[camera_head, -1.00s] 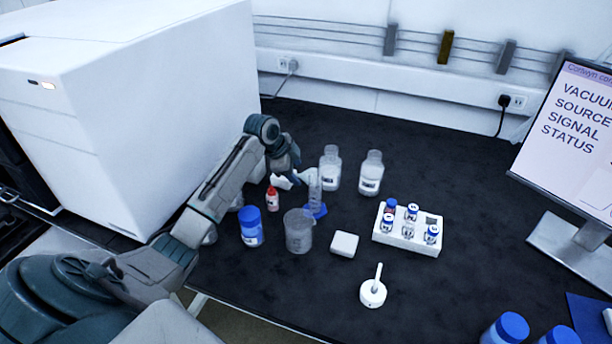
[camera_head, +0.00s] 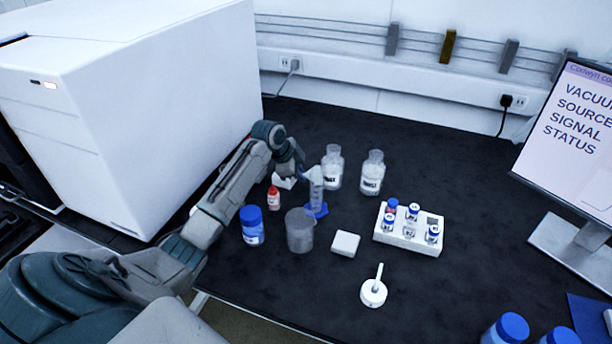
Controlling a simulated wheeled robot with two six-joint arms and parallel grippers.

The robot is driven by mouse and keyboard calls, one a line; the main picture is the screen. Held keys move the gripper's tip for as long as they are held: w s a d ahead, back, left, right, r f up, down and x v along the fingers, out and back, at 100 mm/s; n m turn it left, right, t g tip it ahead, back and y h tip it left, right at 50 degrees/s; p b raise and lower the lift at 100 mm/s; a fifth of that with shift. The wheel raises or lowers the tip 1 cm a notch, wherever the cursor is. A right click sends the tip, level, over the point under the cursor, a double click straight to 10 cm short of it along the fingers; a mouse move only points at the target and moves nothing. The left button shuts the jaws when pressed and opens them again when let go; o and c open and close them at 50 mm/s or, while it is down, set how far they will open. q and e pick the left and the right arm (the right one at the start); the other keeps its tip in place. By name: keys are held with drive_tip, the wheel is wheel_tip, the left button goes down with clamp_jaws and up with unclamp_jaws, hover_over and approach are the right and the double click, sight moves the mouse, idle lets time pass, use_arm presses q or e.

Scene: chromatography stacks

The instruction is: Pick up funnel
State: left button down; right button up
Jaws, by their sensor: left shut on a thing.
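My left gripper (camera_head: 305,176) is shut on a small pale piece, the funnel (camera_head: 315,174) as far as I can tell, at the top of a clear graduated cylinder (camera_head: 316,196) with a blue base. The funnel's shape is partly hidden by the gripper and blurred against the cylinder. I cannot tell whether it touches the cylinder. My right gripper is out of view.
Two clear bottles (camera_head: 372,174) stand just behind. A red bottle (camera_head: 274,198), a blue-capped jar (camera_head: 252,227), a beaker (camera_head: 300,231) and a white block (camera_head: 345,243) stand nearer. A vial rack (camera_head: 407,240) is to the right.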

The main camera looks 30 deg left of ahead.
use_arm(q)
drive_tip(key=shift+r, duration=0.15)
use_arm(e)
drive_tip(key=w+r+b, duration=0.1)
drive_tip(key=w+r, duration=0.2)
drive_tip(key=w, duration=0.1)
use_arm(q)
wheel_tip(320, 180, up, 20)
drive_tip(key=p, duration=0.1)
drive_tip(key=shift+p, duration=0.35)
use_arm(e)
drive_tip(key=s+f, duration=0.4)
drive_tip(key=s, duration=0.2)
